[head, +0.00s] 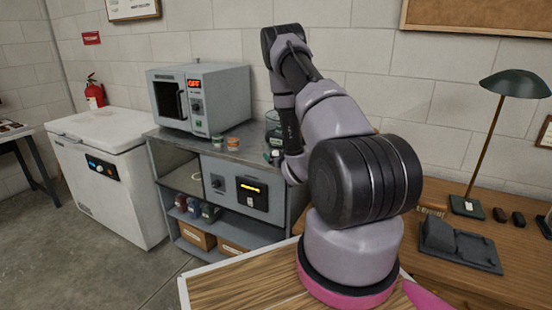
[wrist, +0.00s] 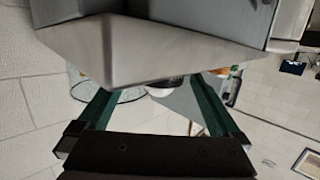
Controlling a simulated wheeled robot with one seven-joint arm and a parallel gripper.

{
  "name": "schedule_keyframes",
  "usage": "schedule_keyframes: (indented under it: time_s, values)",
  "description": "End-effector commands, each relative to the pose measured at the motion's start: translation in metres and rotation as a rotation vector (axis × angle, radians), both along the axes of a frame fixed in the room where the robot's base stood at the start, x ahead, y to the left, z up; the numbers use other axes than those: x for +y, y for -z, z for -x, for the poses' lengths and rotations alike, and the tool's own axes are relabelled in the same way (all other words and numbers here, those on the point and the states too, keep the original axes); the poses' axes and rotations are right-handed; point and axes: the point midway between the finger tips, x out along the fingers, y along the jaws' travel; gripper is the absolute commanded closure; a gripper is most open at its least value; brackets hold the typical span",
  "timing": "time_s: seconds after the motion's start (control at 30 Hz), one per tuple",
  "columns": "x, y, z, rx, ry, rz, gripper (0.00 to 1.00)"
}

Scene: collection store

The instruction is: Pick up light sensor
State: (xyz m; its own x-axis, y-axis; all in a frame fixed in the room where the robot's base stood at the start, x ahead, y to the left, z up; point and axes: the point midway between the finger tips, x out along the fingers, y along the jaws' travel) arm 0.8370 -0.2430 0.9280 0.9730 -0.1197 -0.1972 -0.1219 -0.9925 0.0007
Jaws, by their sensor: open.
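I cannot single out the light sensor with certainty. In the wrist view a small round white and dark thing (wrist: 168,88) shows between my fingertips, partly hidden by a pale grey metal surface in front of it. My gripper (wrist: 152,90) is open, with its two green fingers spread and nothing clearly held. In the head view my arm reaches over the grey metal counter (head: 180,140), and my gripper is mostly hidden behind my own arm links.
A clear glass vessel (wrist: 108,94) is close to one finger. A white chest freezer (head: 110,180) stands left; a wooden desk with a lamp (head: 515,84) is right.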

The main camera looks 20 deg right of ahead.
Motion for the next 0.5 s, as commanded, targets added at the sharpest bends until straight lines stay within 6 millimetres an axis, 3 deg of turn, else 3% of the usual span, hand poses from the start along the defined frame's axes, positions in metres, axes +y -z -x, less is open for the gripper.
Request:
schedule_keyframes:
  time_s: [0.33,0.5]
  values:
    - [-0.0016,0.0024,-0.0097,0.001,0.0,0.0,0.0]
    - [-0.0016,0.0023,-0.0096,0.001,0.0,0.0,0.65]
